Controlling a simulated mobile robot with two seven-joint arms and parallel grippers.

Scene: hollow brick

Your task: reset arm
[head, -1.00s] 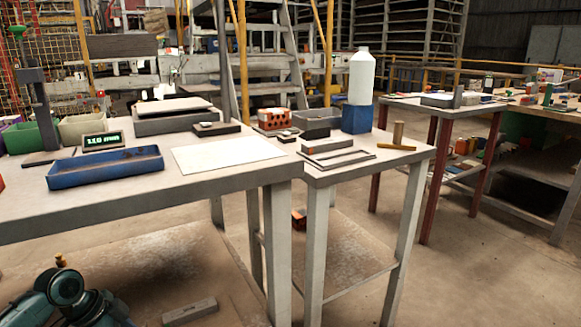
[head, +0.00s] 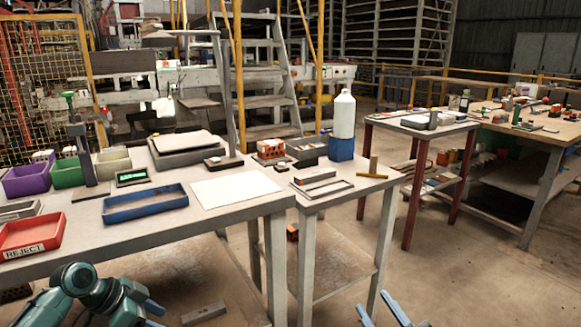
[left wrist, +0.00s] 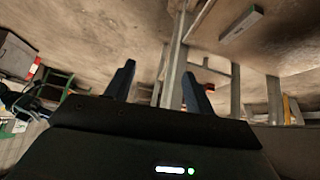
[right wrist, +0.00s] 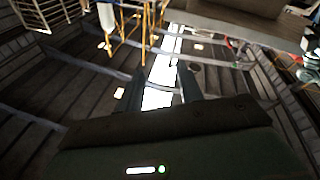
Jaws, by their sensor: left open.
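My right gripper (head: 371,299) pokes in at the bottom edge of the head view, its two blue fingers apart and empty. The right wrist view shows the same fingers (right wrist: 161,70) spread with nothing between them. My left gripper (head: 157,312) is low at the bottom left of the head view, below the front edge of the long table. In the left wrist view its fingers (left wrist: 157,72) are open and empty. An orange hollow brick (head: 270,149) lies on the table, well away from both grippers.
The long table (head: 240,208) carries a blue tray (head: 145,203), a red REJECT tray (head: 30,236) and a white sheet (head: 235,189). A side table holds a white bottle (head: 343,115) on a blue block. Open floor (head: 470,275) lies at the right.

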